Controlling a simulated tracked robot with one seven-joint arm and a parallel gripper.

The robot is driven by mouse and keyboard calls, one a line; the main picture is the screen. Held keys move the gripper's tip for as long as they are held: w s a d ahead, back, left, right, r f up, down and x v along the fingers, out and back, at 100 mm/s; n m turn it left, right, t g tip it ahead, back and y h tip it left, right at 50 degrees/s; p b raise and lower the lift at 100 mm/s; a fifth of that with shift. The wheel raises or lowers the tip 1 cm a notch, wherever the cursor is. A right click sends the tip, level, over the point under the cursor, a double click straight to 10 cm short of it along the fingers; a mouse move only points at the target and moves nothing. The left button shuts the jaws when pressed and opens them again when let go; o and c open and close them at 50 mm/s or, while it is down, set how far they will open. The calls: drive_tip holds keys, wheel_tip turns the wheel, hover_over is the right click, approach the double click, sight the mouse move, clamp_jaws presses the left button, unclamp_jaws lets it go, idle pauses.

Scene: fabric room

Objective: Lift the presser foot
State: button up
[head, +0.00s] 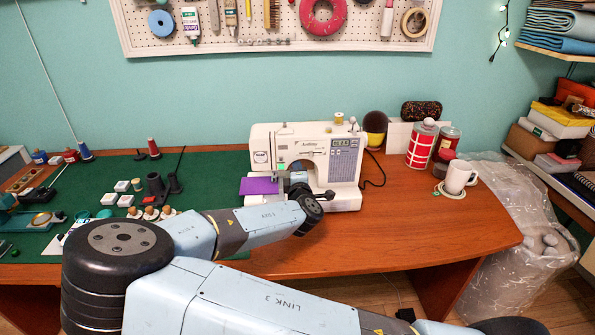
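The white sewing machine (345,178) stands on the wooden table, with its needle side at the left. A piece of purple fabric (258,186) lies at the left end of its bed. My arm reaches in from the front left, and my gripper (297,178) is at the machine's open throat, in front of the needle area. The wrist and gripper hide most of that area. The presser foot and its lever cannot be made out. The fingers are too small and covered to tell whether they are open or touching anything.
A green mat (100,181) with spools and small sewing items covers the table's left part. Right of the machine stand red tins (421,146), a white mug (457,178) and a dark pincushion-like object (375,123). The table's front right (420,225) is clear.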

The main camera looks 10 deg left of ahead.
drive_tip(key=o, duration=0.4)
drive_tip(key=shift+a, duration=0.1)
